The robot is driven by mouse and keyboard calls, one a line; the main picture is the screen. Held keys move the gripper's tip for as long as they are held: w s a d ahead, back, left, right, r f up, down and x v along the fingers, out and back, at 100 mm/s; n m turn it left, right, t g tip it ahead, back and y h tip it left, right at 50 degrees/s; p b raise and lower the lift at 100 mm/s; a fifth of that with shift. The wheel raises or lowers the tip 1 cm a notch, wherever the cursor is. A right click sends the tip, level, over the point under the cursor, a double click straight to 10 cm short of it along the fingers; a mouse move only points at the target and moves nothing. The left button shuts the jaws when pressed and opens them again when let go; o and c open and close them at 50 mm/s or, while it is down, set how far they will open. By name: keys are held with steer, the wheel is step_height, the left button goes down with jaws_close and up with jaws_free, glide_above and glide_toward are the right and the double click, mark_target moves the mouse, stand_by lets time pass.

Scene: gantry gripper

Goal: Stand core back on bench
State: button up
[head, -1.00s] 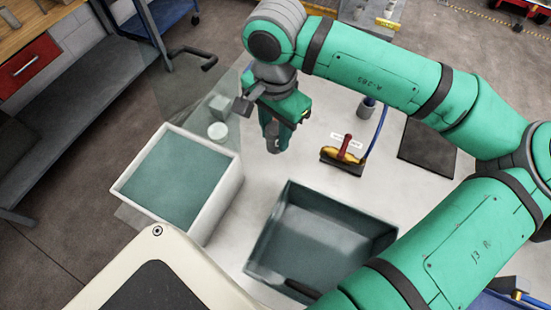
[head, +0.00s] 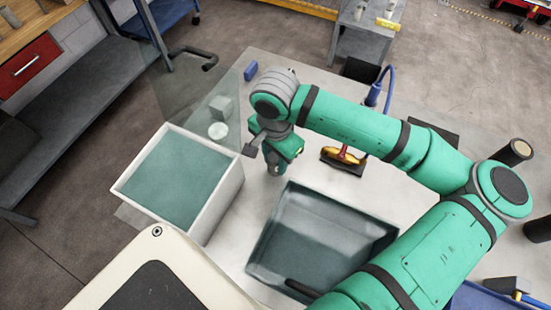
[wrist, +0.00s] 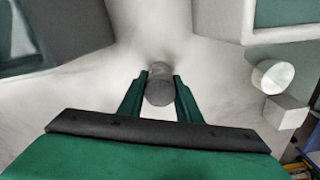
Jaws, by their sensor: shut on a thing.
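The core (wrist: 160,84) is a short grey cylinder. In the wrist view it is between the two green fingers of my gripper (wrist: 160,82), which is shut on it. In the head view my gripper (head: 273,160) is low over the pale bench (head: 262,210), between the white-walled box and the dark bin. The core's lower end (head: 277,171) shows just below the fingers there. The core looks roughly upright. I cannot tell whether its base touches the bench.
A white-walled box (head: 236,180) with a teal inside stands left. A dark open bin (head: 258,245) stands in front, to the right. A pale disc (head: 218,131) and a grey cube (head: 222,107) sit behind, left.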

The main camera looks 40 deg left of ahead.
steer(key=shift+f, duration=0.1)
steer(key=o, duration=1.2)
step_height(320, 180, up, 11)
steer(key=shift+w+r, duration=0.1)
steer(key=shift+w, duration=0.05)
steer(key=shift+d+r, duration=0.1)
steer(key=shift+r, duration=0.4)
steer(key=shift+s, duration=0.2)
steer(key=shift+a, duration=0.2)
